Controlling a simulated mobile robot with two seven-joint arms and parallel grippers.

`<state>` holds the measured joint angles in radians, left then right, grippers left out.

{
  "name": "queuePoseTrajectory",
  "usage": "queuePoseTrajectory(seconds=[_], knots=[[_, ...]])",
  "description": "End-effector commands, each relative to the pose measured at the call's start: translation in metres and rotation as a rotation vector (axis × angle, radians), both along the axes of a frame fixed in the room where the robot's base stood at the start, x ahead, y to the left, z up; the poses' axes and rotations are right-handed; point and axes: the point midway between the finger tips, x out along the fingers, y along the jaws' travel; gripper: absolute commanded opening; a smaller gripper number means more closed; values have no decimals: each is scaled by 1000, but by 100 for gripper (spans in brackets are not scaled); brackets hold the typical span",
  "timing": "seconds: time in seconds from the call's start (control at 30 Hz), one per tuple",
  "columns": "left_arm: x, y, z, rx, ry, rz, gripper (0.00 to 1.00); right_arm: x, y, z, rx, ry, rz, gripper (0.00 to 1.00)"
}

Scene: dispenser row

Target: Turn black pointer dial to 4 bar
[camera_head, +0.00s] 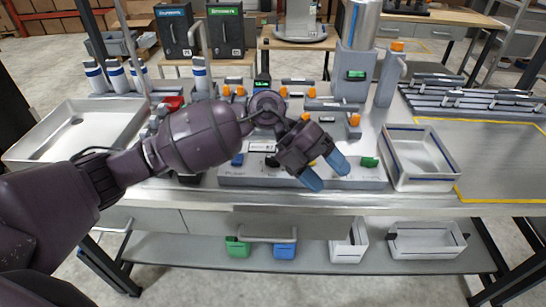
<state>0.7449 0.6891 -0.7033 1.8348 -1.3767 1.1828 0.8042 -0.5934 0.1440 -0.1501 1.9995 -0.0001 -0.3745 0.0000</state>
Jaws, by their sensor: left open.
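My left arm comes in from the left and reaches over the grey dispenser panel (232,180) on the bench. My left gripper (325,172) has two blue fingertips, spread apart with nothing between them. It hangs over the front part of the panel, right of its middle. A small black part (271,161) on the panel front, left of the gripper, may be the pointer dial; it is too small to be sure. I cannot read a pointer or any bar marks. My arm and gripper hide part of the panel. My right gripper is not in view.
An empty metal tray (391,160) stands just right of the panel. A large sink-like tray (62,148) is at the left. Orange-topped valves (354,119) and a grey column dispenser (353,75) stand behind the gripper. The yellow-outlined bench area (500,160) at right is clear.

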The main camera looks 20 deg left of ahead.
Motion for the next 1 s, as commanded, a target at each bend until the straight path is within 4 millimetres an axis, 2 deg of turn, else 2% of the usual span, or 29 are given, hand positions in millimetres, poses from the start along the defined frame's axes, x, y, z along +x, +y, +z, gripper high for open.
queuePoseTrajectory(seconds=[0.17, 0.3, 0.43, 0.57, 0.67, 0.77, 1.0], knots=[[40, 50, -3, 434, -105, -24, 66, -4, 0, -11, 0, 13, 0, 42], [69, 91, 12, 719, -163, 26, 66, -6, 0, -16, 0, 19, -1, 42], [85, 118, 28, 888, -191, 81, 66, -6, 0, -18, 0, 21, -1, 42], [92, 130, 35, 962, -202, 111, 66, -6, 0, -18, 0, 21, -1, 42], [93, 132, 32, 973, -201, 115, 66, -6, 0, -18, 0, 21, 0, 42], [92, 132, 21, 970, -199, 113, 66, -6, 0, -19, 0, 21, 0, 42], [92, 131, -20, 967, -198, 110, 66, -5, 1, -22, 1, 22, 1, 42]])
